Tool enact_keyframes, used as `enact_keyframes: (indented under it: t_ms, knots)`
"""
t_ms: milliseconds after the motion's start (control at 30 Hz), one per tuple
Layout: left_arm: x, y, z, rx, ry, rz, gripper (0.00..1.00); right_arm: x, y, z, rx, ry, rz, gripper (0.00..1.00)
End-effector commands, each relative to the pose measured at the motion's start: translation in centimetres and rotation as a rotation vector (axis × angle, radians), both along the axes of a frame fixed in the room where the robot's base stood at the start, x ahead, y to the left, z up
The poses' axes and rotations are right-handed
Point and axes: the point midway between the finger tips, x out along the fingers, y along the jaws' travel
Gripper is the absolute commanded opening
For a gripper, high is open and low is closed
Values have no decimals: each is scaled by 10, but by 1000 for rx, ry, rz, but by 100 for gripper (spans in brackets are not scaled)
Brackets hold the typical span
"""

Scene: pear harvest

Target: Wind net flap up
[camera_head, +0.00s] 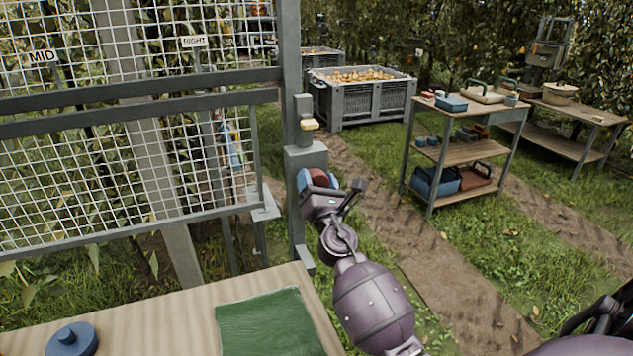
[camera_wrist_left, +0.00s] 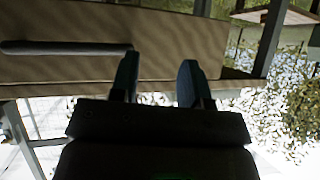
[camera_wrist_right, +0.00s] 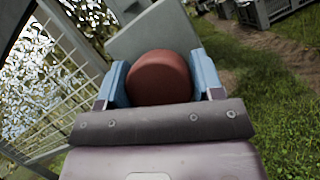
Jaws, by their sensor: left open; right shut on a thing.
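The net flap (camera_head: 130,170) is a white wire mesh in a grey frame, filling the left of the head view. Beside it stands a grey post with a grey winder box (camera_head: 306,157). A red round knob (camera_head: 319,178) sits at the box's front. My right gripper (camera_head: 322,184) is shut on the knob. In the right wrist view the red knob (camera_wrist_right: 160,78) sits between the two blue fingers, with the grey box behind it. My left gripper (camera_wrist_left: 158,80) shows only in its wrist view, open and empty near a tan board.
A worktable (camera_head: 180,313) with a green mat (camera_head: 268,325) and a blue round lidded thing (camera_head: 72,338) is in front. A shelf cart (camera_head: 458,152) and a crate of pears (camera_head: 364,98) stand behind on the right. Grass and dirt path are open between.

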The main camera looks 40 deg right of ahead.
Motion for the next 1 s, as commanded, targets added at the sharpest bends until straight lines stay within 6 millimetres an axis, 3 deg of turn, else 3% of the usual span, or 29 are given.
enact_keyframes:
  t_ms: [500, 1000]
  knots:
    - [6, -1, 8, 0, -13, -2, 43, 0, 0, -1, 456, -110, 2, 37]
    - [5, 0, 13, 0, -13, -1, 43, 0, 0, -1, 676, -163, 3, 37]
